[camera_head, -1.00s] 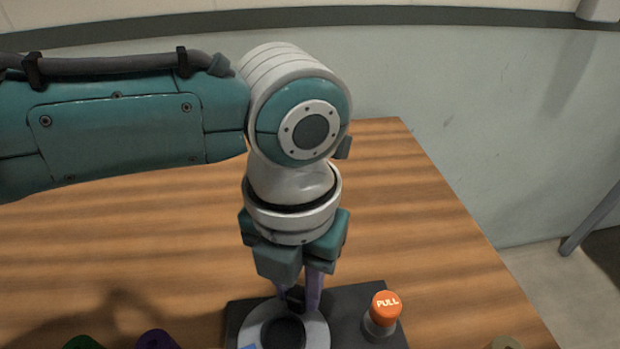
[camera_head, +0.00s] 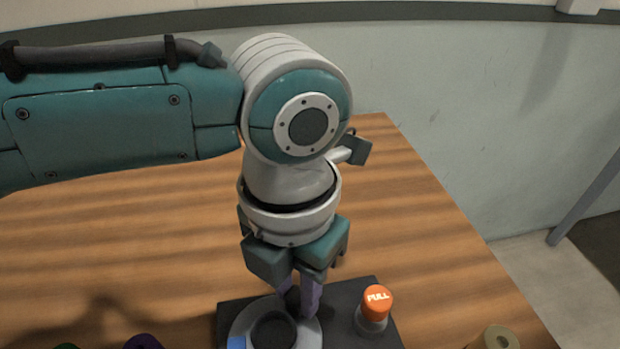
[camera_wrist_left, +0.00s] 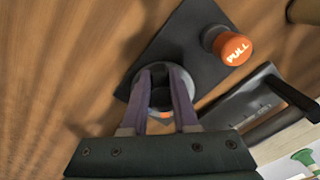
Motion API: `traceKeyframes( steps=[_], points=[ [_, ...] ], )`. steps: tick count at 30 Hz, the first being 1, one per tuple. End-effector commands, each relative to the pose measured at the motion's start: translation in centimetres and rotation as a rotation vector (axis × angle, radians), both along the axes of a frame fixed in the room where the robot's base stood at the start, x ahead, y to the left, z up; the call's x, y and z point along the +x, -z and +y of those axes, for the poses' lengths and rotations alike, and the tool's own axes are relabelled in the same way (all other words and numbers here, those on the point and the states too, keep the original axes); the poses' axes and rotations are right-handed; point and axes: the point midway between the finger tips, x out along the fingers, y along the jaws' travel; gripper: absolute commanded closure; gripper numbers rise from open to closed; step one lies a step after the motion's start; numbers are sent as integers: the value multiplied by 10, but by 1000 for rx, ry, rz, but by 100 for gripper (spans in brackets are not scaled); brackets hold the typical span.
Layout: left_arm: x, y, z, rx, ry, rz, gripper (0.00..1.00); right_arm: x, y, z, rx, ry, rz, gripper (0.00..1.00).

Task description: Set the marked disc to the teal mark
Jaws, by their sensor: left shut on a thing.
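The light grey disc (camera_head: 310,337) with a dark round centre (camera_head: 273,331) lies on a dark base plate (camera_head: 375,338) at the bottom of the head view, its near part cut off. A blue mark (camera_head: 236,342) shows at its left. In the left wrist view an orange mark (camera_wrist_left: 166,114) shows at the disc (camera_wrist_left: 184,78). I cannot make out a teal mark. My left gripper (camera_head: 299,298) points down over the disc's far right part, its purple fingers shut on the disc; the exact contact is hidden. It also shows in the left wrist view (camera_wrist_left: 161,75). My right gripper is not in view.
An orange knob reading PULL (camera_head: 377,298) stands on the plate, right of the disc. A tan roller (camera_head: 495,338) is at the lower right, a purple one (camera_head: 143,342) at the lower left. The wooden table behind the plate is clear.

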Motion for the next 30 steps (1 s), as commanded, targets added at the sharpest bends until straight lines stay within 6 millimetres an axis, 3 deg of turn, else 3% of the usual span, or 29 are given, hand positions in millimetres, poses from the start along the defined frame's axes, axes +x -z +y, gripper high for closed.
traceKeyframes(
  steps=[1,2,9,20,30],
  points=[
    [0,0,-1,-1,4,0,100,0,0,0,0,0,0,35],
    [0,0,-1,-1,4,0,71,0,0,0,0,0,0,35],
    [0,0,-1,-1,2,0,44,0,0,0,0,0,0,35],
    [0,-8,0,-1,1,0,43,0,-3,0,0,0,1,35],
    [1,-74,-1,-2,3,-3,43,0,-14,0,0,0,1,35]
  ],
)
